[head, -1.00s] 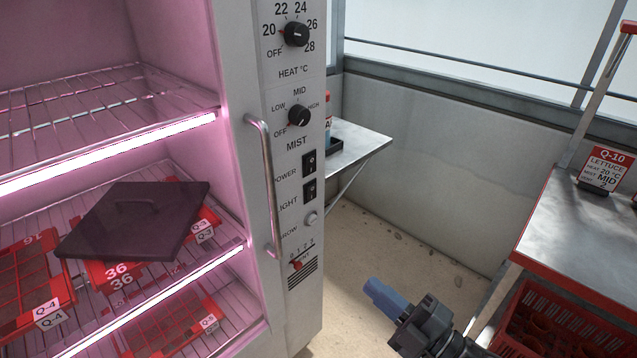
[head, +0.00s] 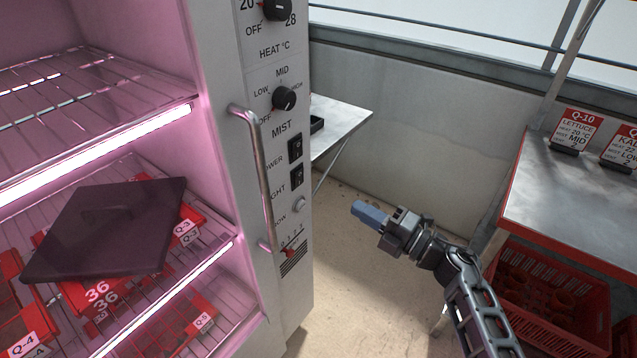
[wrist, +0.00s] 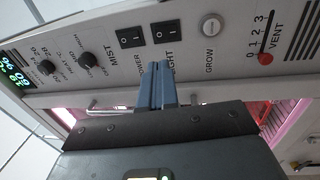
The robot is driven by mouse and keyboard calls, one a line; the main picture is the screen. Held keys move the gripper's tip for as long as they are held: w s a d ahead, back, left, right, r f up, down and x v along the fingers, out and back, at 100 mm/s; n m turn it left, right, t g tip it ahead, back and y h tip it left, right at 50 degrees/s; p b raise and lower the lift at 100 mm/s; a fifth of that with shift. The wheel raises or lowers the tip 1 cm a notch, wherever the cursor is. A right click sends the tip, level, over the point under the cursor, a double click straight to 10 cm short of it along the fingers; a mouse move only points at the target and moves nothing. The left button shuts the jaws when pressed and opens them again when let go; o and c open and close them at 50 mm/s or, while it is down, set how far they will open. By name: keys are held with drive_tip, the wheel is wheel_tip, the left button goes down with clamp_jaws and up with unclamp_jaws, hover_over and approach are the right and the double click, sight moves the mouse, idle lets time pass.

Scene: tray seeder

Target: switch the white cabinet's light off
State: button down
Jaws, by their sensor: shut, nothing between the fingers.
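The white cabinet (head: 208,60) stands at the left, its shelf lights glowing pink-white. Its black light rocker switch (head: 297,176) sits on the control panel below the power switch (head: 295,146) and above the round grow button (head: 299,204). In the wrist view the light switch (wrist: 165,32) is just beyond my fingertips, with the power switch (wrist: 131,37) to its left. I cannot tell which side of the light rocker is pressed. My gripper (head: 358,210) is shut and empty, its blue fingers pointing at the panel. It is apart from the switch, to the right of the panel.
A vertical handle (head: 262,170) stands out beside the panel. The mist knob (head: 284,98) and vent slider (head: 289,252) are nearby. A dark lid (head: 105,225) lies over red trays on a shelf. A bench (head: 560,195) with a red crate (head: 545,320) is at right.

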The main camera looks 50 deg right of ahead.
sight(300, 173)
drive_tip(key=w, duration=0.4)
drive_tip(key=w+r+p, duration=0.1)
drive_tip(key=w, duration=0.8)
drive_tip(key=shift+w+a+r+p, duration=0.25)
drive_tip(key=shift+w+r+p, duration=0.05)
drive_tip(key=shift+w, duration=0.1)
drive_tip(key=shift+w+r, duration=0.2)
drive_tip(key=shift+s, duration=0.1)
